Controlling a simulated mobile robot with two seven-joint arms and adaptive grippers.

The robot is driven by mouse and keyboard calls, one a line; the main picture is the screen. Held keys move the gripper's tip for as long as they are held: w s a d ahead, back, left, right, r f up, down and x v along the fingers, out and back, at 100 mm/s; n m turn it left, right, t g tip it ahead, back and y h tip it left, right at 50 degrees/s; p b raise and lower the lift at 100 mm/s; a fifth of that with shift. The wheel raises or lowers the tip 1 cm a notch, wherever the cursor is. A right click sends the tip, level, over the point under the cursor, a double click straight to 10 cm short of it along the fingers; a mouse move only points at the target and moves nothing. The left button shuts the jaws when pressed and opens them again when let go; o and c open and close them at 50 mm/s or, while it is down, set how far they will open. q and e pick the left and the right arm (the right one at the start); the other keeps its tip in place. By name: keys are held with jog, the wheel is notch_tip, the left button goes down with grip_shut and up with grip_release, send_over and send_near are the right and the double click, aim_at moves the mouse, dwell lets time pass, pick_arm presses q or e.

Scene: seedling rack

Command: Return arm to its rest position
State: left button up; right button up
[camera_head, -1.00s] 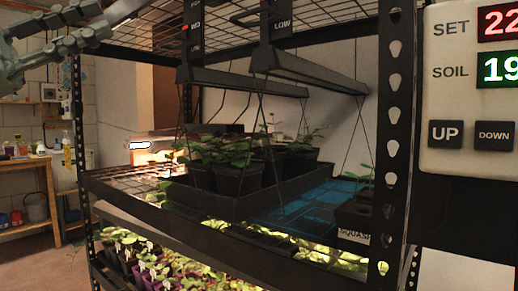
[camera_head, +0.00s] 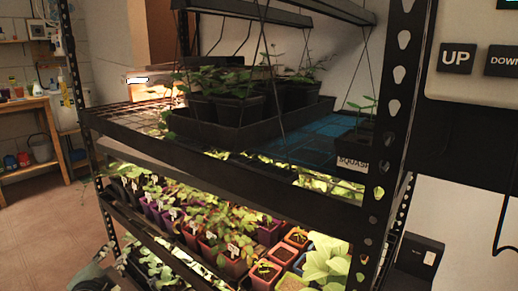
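My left gripper (camera_head: 92,279) shows only in part at the bottom left edge, low beside the rack's lower shelf. Its fingers are cut off or blend into the dark there, so I cannot tell whether it is open or shut. I see nothing clearly held in it. My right gripper is not in view. The seedling rack (camera_head: 395,120) stands in front of me, with its near black post on the right.
A black tray (camera_head: 235,137) of dark pots is on the middle shelf. Below are several purple and orange pots (camera_head: 236,262) with labelled seedlings. A control panel (camera_head: 470,85) is at the upper right. A wooden bench (camera_head: 28,103) stands at the left, with open floor (camera_head: 40,225) before it.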

pick_arm(q)
jog(key=s+d+f+n+g, duration=0.2)
jog(key=s+f+g, duration=0.2)
jog(key=s+f, duration=0.5)
jog(key=s+d+f+n+g+h, duration=0.1)
jog(key=s+d+f+n+g, duration=0.2)
jog(key=s+f, duration=0.6)
jog(key=s+d+f+n+g+h, duration=0.1)
jog(key=s+d+f+n+g, duration=0.1)
jog(key=s+f, duration=0.6)
jog(key=s+d+g, duration=0.1)
jog(key=s+g, duration=0.1)
jog(key=shift+s+f+n+g, duration=0.3)
jog(key=shift+s+f+g, duration=0.05)
jog(key=shift+f+g, duration=0.05)
jog(key=shift+w+d+r, duration=0.1)
